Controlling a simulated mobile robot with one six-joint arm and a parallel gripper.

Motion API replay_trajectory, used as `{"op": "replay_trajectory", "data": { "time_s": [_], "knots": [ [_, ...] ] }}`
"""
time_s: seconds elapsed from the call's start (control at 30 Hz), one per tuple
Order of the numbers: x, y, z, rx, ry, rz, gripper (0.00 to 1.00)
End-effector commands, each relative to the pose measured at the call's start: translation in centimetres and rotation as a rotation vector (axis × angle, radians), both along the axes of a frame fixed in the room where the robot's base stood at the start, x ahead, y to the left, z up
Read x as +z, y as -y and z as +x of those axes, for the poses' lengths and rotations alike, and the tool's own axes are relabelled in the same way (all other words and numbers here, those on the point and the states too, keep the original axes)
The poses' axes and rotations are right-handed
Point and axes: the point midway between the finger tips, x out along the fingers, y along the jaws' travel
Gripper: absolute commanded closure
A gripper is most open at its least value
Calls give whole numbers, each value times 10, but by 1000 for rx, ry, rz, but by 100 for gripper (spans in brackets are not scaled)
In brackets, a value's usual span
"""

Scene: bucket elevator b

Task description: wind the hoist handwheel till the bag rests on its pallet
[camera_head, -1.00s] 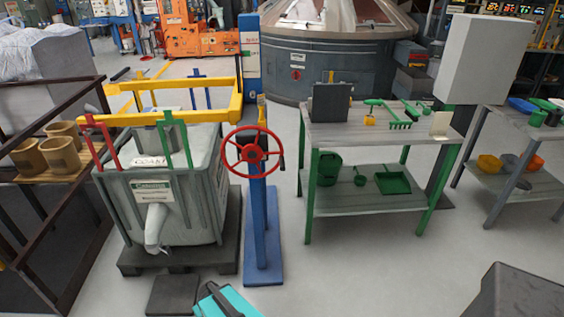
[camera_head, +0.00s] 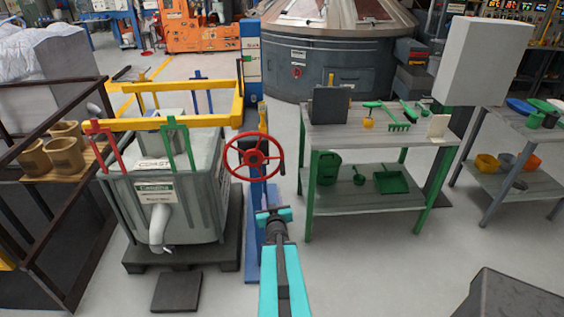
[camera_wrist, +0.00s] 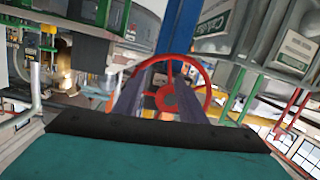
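The red handwheel (camera_head: 233,167) is mounted on the blue hoist column (camera_head: 256,215); a small dark knob (camera_head: 281,168) sits at its right rim. The large grey bag (camera_head: 200,205) hangs by red, green and blue straps in a yellow frame (camera_head: 195,121), above or on a dark pallet (camera_head: 225,256); I cannot tell whether they touch. My gripper (camera_head: 272,210) is just below the wheel, in front of the column. In the wrist view my gripper (camera_wrist: 160,98) has its two fingers apart with nothing held, and the wheel (camera_wrist: 208,92) shows ahead, around and beyond the fingers.
A green-legged bench (camera_head: 370,200) with tools stands right of the column. A dark railing (camera_head: 40,225) with brown pots (camera_head: 65,155) is at left. A dark block (camera_head: 177,291) lies before the pallet, and a grey box (camera_head: 520,295) is at lower right.

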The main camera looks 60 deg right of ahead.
Motion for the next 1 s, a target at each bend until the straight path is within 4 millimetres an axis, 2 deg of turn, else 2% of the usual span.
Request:
{"op": "replay_trajectory", "data": {
  "time_s": [0.03, 0.1, 0.2, 0.3, 1.0],
  "knots": [
    [19, 13, -11, -20, 25, -35, 63],
    [37, 24, -22, -36, 55, -78, 63],
    [56, 35, -34, -52, 84, -122, 63],
    [64, 40, -40, -60, 97, -145, 63],
    [63, 46, -37, -59, 100, -149, 63]
  ]
}}
